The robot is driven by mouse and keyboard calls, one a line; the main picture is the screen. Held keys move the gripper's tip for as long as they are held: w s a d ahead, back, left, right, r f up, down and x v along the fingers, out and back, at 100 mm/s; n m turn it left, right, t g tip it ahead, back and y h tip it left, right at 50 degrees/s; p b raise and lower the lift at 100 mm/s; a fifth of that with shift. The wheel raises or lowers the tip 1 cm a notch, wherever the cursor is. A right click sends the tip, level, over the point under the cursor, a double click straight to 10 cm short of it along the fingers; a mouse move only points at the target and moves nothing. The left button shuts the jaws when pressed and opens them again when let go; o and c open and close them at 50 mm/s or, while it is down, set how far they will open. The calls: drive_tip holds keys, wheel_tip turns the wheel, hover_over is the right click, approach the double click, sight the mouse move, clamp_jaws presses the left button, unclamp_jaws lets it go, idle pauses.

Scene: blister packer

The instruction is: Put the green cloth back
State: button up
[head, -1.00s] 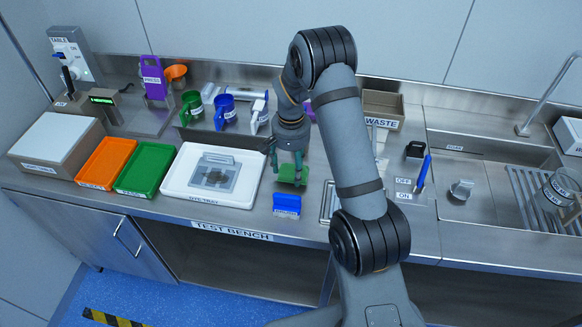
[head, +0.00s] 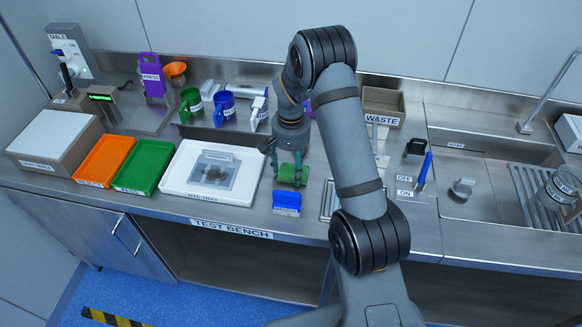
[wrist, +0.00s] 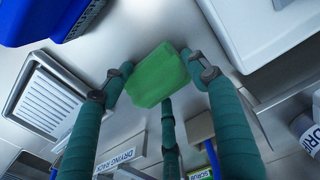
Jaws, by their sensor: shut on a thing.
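The green cloth (head: 291,179) is a small flat green piece low over the bench, right of the white die tray (head: 172,188) and behind the blue brush-like block (head: 287,202). My gripper (head: 289,172) points down from above and is shut on the cloth. In the wrist view the cloth (wrist: 158,78) sits between the fingertips of my gripper (wrist: 157,75), with the bare steel bench behind it. I cannot tell whether the cloth touches the bench.
Green (head: 144,166) and orange (head: 106,160) trays stand at the left. A waste bin (head: 383,108) and a sink are at the right. In the wrist view a drying rack (wrist: 48,98) lies at the left.

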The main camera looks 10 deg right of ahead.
drive_tip(key=shift+f, duration=0.2)
drive_tip(key=o, duration=1.3)
drive_tip(key=shift+o, duration=0.4)
drive_tip(key=shift+r, duration=0.1)
wheel_tip(320, 180, up, 12)
drive_tip(key=shift+f, duration=0.1)
wheel_tip(320, 180, down, 12)
drive_tip(key=shift+r, duration=0.25)
